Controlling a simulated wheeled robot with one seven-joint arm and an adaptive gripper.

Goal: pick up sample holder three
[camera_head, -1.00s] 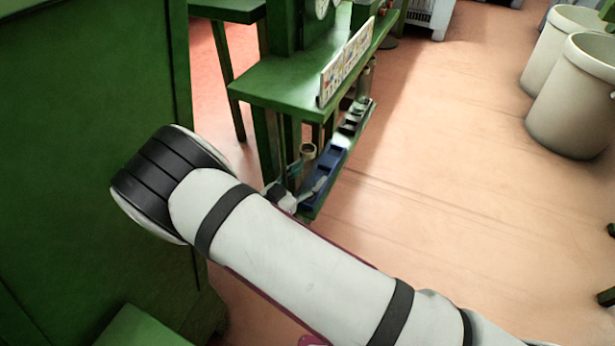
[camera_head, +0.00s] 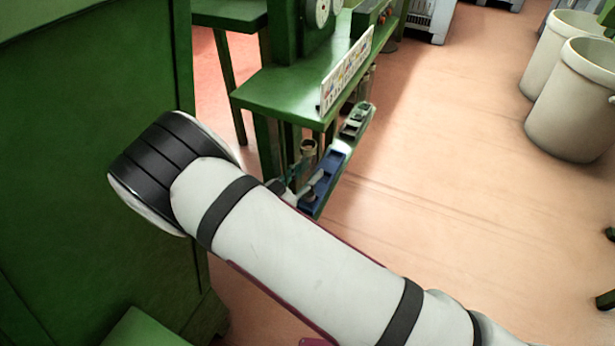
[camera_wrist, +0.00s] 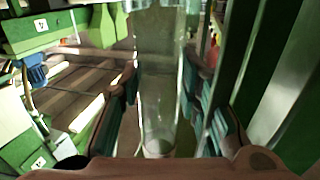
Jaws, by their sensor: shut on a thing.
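A clear glass tube (camera_wrist: 160,85), which seems to be the sample holder, stands between the finger pads in the wrist view. My gripper (camera_wrist: 168,108) is shut on it, with teal pads on its left and right sides. I cannot read a number on the tube. In the head view, my gripper (camera_head: 303,187) is small and partly hidden behind my arm, at the near end of the green bench's lower shelf. A tube with a brownish top (camera_head: 308,149) rises beside it there.
The green bench (camera_head: 285,85) carries a white picture panel (camera_head: 346,70) on its edge. A blue holder (camera_head: 327,172) sits on the low shelf. A green cabinet (camera_head: 80,80) is close on the left. White bins (camera_head: 572,105) stand right; the floor (camera_head: 440,160) between is clear.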

